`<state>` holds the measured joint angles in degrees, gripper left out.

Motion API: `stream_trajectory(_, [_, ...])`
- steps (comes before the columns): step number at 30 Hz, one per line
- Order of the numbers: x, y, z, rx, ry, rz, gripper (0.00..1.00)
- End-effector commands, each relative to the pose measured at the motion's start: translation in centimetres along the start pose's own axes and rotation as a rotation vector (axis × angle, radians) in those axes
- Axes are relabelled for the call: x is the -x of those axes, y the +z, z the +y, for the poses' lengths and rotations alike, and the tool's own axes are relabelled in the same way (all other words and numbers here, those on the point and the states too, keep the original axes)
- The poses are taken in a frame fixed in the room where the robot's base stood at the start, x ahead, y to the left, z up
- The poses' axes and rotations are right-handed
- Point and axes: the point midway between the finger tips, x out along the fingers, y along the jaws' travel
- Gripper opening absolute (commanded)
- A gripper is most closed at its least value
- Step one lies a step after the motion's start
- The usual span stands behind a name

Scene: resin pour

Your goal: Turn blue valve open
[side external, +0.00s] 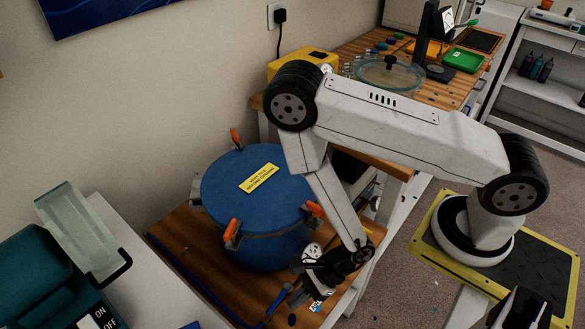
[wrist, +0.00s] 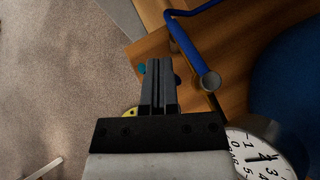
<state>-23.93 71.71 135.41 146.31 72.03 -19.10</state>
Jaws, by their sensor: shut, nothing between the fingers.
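My gripper (wrist: 158,62) is shut and empty in the wrist view, its two dark fingers side by side over the wooden bench edge. In the side view my gripper (side external: 322,284) is low beside the blue tank (side external: 235,195), near the pressure gauge (side external: 312,250). The gauge also shows in the wrist view (wrist: 262,158). The valve is not clearly visible, and contact with it cannot be told.
A blue hose (wrist: 184,42) with a pale round end lies just right of the fingers in the wrist view. The tank has orange-handled clamps (side external: 232,231) around its lid. A teal machine (side external: 35,265) stands at left. Carpet is open left of the bench in the wrist view.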

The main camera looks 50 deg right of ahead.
Motion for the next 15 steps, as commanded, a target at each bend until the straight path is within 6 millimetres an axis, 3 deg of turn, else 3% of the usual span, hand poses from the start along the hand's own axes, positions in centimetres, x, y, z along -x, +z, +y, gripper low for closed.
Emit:
stream_trajectory(6, [2.3, 0.0, -0.1, -0.002, -0.002, -0.001, 0.00])
stream_trajectory(15, [3.6, 0.0, 0.0, -0.001, -0.001, -0.001, 0.00])
